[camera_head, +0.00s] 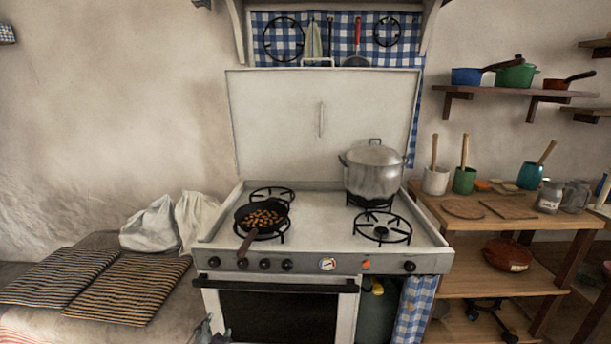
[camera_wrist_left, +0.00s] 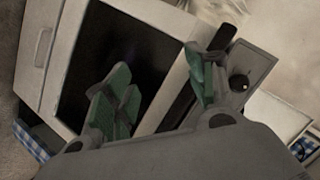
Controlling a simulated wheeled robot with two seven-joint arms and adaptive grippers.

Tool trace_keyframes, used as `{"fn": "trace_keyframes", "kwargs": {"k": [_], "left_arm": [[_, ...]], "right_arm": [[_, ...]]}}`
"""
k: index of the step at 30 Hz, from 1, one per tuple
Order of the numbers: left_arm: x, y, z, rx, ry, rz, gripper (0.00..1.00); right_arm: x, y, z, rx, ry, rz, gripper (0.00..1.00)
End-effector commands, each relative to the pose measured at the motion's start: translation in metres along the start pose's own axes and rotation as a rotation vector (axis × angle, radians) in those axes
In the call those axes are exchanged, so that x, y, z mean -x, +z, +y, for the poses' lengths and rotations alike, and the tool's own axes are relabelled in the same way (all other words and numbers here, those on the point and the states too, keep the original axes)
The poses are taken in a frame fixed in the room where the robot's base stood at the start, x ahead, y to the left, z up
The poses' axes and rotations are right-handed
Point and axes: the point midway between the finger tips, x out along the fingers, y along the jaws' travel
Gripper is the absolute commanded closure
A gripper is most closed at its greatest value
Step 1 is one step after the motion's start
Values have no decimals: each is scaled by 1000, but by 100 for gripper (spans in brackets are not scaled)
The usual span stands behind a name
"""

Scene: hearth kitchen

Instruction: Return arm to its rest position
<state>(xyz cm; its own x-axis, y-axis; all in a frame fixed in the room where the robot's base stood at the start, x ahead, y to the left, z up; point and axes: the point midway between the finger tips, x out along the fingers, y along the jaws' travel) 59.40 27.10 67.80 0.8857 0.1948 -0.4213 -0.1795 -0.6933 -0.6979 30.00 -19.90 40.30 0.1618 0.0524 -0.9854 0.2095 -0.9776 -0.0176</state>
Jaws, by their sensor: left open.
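My left gripper (camera_head: 212,332) shows at the bottom edge of the head view, low in front of the stove (camera_head: 330,262) and below its left front corner. In the left wrist view its two green fingers (camera_wrist_left: 155,88) are spread apart with nothing between them. The oven's dark handle bar (camera_wrist_left: 224,36) passes behind one finger; I cannot tell whether they touch. The oven door (camera_head: 275,315) is shut. My right gripper is in neither view.
A black pan (camera_head: 246,220) of brown pieces sits on the left front burner, its handle jutting forward. A lidded steel pot (camera_head: 373,173) stands on the right back burner. A wooden shelf unit (camera_head: 480,285) is at right, striped mats (camera_head: 127,288) and white sacks (camera_head: 150,226) at left.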

Motion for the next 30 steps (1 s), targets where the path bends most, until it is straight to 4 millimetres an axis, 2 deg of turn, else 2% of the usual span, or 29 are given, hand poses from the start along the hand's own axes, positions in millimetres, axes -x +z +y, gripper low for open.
{"fn": "trace_keyframes", "kwargs": {"k": [5,10,14,21,25,30], "left_arm": [[-1,45,45,159,143,-171,44],[14,91,103,287,297,-339,44],[34,123,151,362,415,-457,44],[86,175,233,454,584,-610,44],[110,199,259,461,618,-664,44],[134,216,279,467,644,-704,44]], "right_arm": [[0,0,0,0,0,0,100],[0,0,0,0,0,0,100],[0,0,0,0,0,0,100],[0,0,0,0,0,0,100],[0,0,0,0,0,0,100],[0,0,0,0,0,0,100]]}}
